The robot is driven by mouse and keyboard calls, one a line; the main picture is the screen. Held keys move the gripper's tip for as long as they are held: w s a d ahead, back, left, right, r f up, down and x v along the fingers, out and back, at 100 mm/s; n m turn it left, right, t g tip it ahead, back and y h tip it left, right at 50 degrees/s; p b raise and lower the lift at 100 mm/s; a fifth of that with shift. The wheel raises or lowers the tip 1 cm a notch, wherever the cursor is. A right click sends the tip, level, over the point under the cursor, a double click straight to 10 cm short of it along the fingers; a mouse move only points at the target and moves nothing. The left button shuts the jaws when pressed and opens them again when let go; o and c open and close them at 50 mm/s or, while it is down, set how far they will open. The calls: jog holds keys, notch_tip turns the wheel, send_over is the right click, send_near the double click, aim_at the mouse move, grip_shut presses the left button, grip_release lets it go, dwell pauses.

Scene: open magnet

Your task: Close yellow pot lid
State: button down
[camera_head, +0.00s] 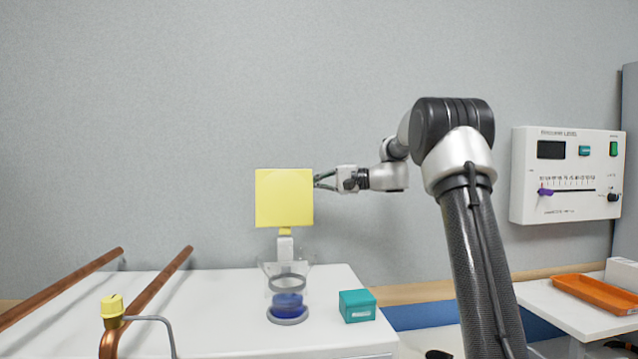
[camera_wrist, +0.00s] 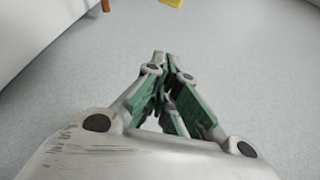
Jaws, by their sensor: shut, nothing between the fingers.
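The yellow lid (camera_head: 284,200) stands upright as a flat square above a clear container (camera_head: 288,285) with a blue part inside, on the white cabinet. A yellow stem joins it to a white post behind the container. My gripper (camera_head: 319,181) is just right of the lid's upper right edge; I cannot tell if it touches. In the wrist view my gripper (camera_wrist: 168,62) has its green-padded fingers shut with nothing between them. A small yellow piece (camera_wrist: 171,3) shows at the top edge there; I cannot tell if it is the lid.
A teal box (camera_head: 357,306) sits on the white cabinet (camera_head: 225,318), right of the container. Copper pipes (camera_head: 150,300) and a small yellow cap (camera_head: 112,305) are at the left. A control panel (camera_head: 567,175) hangs on the right wall. An orange tray (camera_head: 597,294) lies below it.

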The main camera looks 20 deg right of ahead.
aim_at(295, 181)
jog(key=shift+s+a+r, duration=0.1)
jog(key=shift+s+a, duration=0.1)
jog(key=shift+a, duration=0.7)
jog(key=shift+s+a, duration=0.2)
jog(key=shift+a, duration=0.7)
jog(key=shift+s+a+r, duration=0.1)
jog(key=shift+s+a, duration=0.1)
jog(key=shift+a, duration=0.7)
